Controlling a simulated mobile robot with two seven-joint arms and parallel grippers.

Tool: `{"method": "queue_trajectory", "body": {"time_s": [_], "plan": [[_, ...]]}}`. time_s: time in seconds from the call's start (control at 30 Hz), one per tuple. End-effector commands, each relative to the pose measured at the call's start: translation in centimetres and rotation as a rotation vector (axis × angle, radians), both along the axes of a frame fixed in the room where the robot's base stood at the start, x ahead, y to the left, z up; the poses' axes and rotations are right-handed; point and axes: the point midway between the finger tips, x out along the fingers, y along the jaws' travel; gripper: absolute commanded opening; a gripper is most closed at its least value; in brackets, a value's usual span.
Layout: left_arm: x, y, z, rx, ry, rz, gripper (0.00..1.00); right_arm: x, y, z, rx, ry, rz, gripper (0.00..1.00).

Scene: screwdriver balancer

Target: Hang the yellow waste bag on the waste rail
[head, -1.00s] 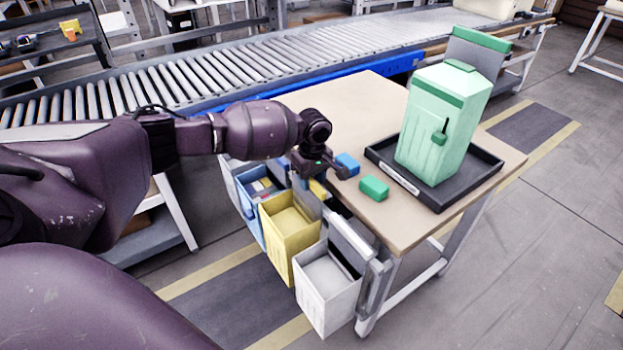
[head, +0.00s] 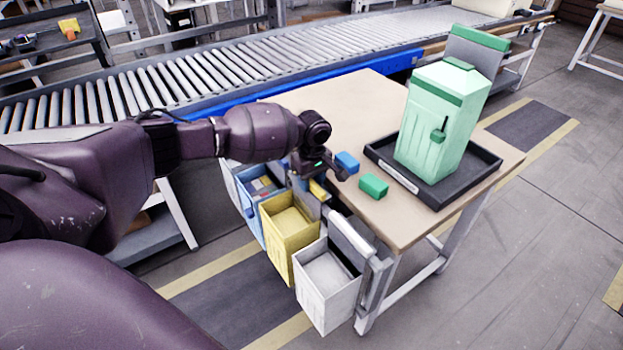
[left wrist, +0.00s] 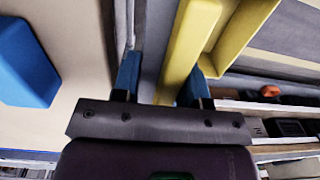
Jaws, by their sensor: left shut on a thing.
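The yellow waste bag (head: 287,241) is an open, box-shaped bag at the table's side, upright between a blue bag and a white bag. My left gripper (head: 319,187) is at its top edge by the table. In the left wrist view my left gripper (left wrist: 162,85) is shut on the bag's yellow top strip (left wrist: 186,45), which runs between the blue-tipped fingers. The yellow bag's open inside shows beside the strip. The waste rail is mostly hidden behind the bags and gripper, so I cannot tell whether the bag rests on it. My right gripper is not in view.
A blue bag (head: 252,213) and a white bag (head: 326,290) flank the yellow one closely. On the table (head: 350,105) are a blue block (head: 347,162), a green block (head: 373,186) and a black tray (head: 448,200) bearing a green container (head: 440,135). A roller conveyor runs behind.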

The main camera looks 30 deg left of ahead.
Motion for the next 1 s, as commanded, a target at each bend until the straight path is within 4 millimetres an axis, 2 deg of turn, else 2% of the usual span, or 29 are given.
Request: {"method": "queue_trajectory", "body": {"time_s": [1.0], "plan": [[0.0,0.0,-1.6,-0.001,-0.001,-0.001,0.16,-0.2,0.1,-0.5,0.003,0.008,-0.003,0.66]]}}
